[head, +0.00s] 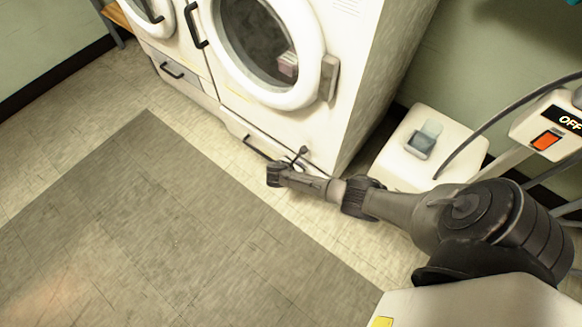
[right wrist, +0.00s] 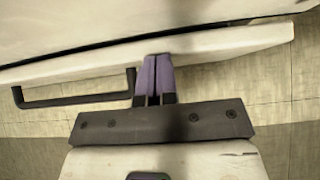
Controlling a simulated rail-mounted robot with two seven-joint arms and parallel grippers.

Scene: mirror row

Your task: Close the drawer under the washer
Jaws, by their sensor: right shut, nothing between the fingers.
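The white washer (head: 285,95) with a round glass door stands at the back in the head view. Its low drawer (head: 240,128) has a black bar handle (head: 257,148). In the right wrist view the white drawer front (right wrist: 225,47) runs across the picture, with its handle (right wrist: 75,101) at the left and a dark gap above it. My right gripper (head: 271,174) is in front of the drawer, right of the handle. Its purple fingers (right wrist: 156,62) are shut and empty, with the tips at the drawer front; I cannot tell whether they touch. My left gripper is not in view.
A second machine with its own drawer (head: 180,75) stands to the left. A white box (head: 395,160) with a small container stands right of the washer, near a post with an orange OFF switch (head: 548,140). A grey mat (head: 150,220) covers clear floor in front.

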